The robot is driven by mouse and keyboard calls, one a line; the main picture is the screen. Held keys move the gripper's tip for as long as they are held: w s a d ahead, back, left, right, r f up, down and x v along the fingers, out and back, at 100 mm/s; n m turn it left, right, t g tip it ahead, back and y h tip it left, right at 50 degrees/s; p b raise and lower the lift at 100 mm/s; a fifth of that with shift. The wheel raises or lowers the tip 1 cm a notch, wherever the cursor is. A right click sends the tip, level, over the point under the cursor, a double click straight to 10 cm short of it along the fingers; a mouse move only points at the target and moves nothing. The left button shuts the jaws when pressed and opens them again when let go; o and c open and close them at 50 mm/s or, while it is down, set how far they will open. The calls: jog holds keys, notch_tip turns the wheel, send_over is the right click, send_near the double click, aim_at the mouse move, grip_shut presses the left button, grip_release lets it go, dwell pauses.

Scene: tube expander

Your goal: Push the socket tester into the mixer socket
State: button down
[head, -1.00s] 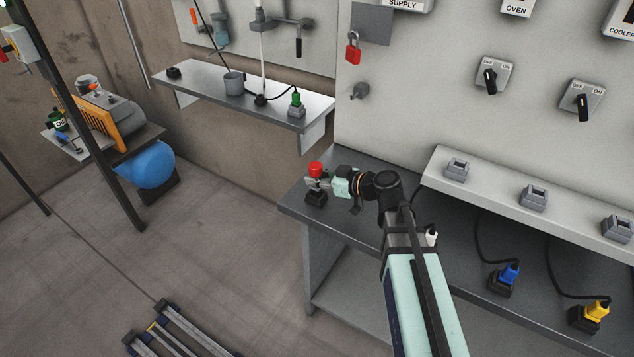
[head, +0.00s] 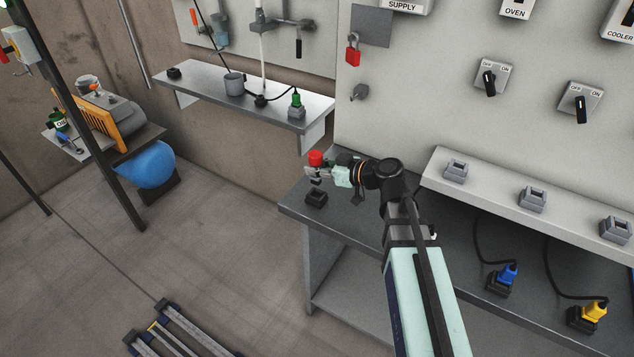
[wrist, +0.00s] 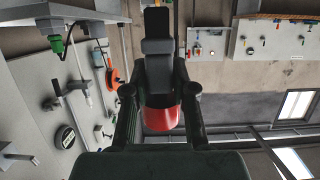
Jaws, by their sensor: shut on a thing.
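The socket tester has a red cap (head: 316,158) and shows in the wrist view as a red part (wrist: 160,119) with a dark grey body between the fingers. My gripper (head: 318,173) is shut on it and holds it above an empty black holder (head: 316,198) on the workbench. Three grey sockets stand on the ledge: the left socket (head: 456,170), the middle socket (head: 532,198) and the right socket (head: 615,230). All three look empty. No mixer label is readable, so I cannot tell which is the mixer socket.
A blue plug (head: 508,274) and a yellow plug (head: 595,311) with cables stand in black holders on the workbench (head: 350,225). A green plug (head: 296,98) sits on the shelf (head: 195,88). Rotary switches (head: 489,82) are on the panel above the ledge.

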aim_at(316, 154)
jog(key=shift+r+p, duration=0.65)
jog(key=shift+r, duration=2.55)
